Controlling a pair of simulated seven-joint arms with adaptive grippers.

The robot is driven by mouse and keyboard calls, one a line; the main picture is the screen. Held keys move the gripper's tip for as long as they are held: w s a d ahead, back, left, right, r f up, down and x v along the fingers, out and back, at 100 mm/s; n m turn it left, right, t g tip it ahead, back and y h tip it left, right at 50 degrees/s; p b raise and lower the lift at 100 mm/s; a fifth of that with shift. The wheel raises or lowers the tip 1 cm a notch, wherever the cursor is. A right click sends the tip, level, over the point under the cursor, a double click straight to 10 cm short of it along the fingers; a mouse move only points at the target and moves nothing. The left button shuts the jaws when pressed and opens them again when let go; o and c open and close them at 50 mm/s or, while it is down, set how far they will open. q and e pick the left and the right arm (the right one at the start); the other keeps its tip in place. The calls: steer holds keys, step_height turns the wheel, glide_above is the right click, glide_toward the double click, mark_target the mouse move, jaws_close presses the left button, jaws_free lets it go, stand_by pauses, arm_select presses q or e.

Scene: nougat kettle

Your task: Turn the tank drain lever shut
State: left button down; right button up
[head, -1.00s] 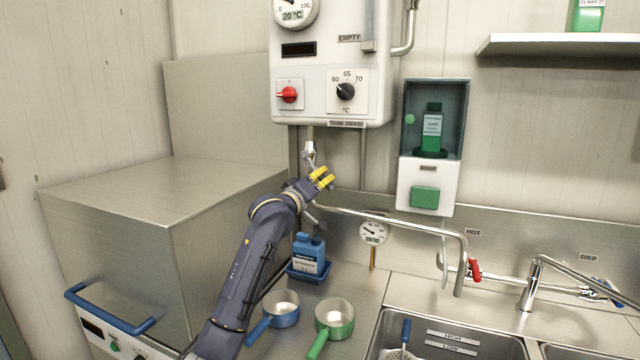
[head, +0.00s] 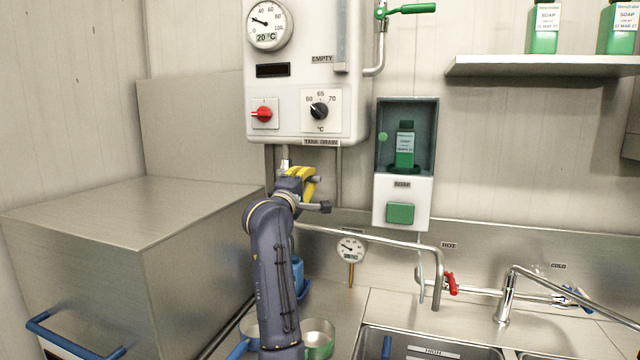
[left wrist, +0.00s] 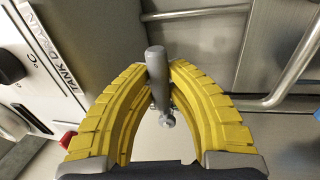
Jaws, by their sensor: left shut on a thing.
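The white tank unit (head: 345,130) hangs on the wall with a "TANK DRAIN" label on its bottom edge. A metal drain pipe (head: 284,162) comes down below it. My left gripper (head: 302,180), with yellow fingers, is at this pipe just under the label. In the left wrist view, the grey drain lever (left wrist: 157,72) stands between the two yellow fingers, which are shut on it. In the head view the fingers and wrist hide most of the lever and valve, so its angle is hard to tell. My right gripper is not in view.
A steel box (head: 150,215) stands left of my arm. A soap dispenser (head: 402,205) is on the wall to the right. A long spout pipe (head: 385,240) runs right from behind my wrist. A blue bottle (head: 298,275) and a green pan (head: 318,335) are partly hidden below.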

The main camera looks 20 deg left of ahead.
arm_select(q)
steer(key=shift+r+n, duration=0.25)
steer(key=shift+n, duration=0.05)
stand_by(0.4)
steer(key=c, duration=1.3)
jaws_free()
steer(key=shift+s, duration=0.1)
steer(key=s, duration=0.4)
steer(key=s+f, duration=0.1)
steer(key=s, duration=0.2)
steer(key=s+f, duration=0.1)
steer(key=s, duration=0.3)
steer(key=shift+s+f, duration=0.2)
steer(key=shift+s, duration=0.15)
